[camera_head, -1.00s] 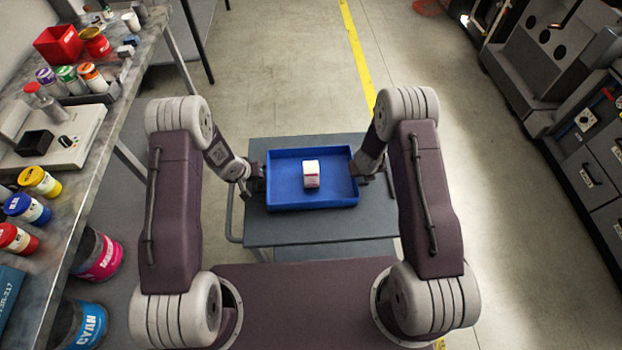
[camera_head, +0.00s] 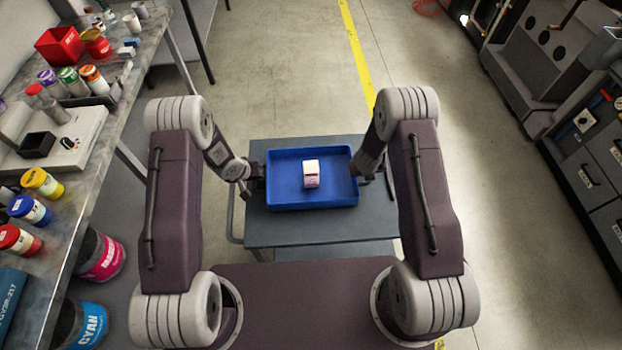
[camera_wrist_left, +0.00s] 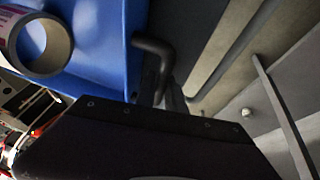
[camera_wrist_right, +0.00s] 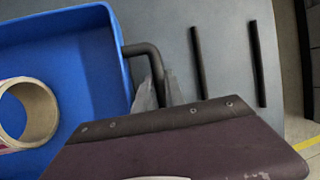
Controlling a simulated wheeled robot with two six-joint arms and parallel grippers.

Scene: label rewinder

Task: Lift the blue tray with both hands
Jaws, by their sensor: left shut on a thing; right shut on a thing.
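The blue tray (camera_head: 285,192) is at the middle of the head view, over the grey cart top; I cannot tell whether it touches it. A white label roll (camera_head: 311,173) lies in it and shows as a ring in the left wrist view (camera_wrist_left: 60,48) and right wrist view (camera_wrist_right: 42,112). My left gripper (camera_head: 258,180) is at the tray's left side, shut on its black handle (camera_wrist_left: 150,45). My right gripper (camera_head: 360,174) is at the right side, shut on the other black handle (camera_wrist_right: 140,48). The fingertips are partly hidden in the head view.
The grey cart top (camera_head: 300,228) extends in front of the tray. A bench (camera_head: 100,165) with jars and a red bin (camera_head: 58,45) stands at the left, with paint buckets below. Grey cabinets (camera_head: 590,140) stand at the right. The floor beyond the cart is clear.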

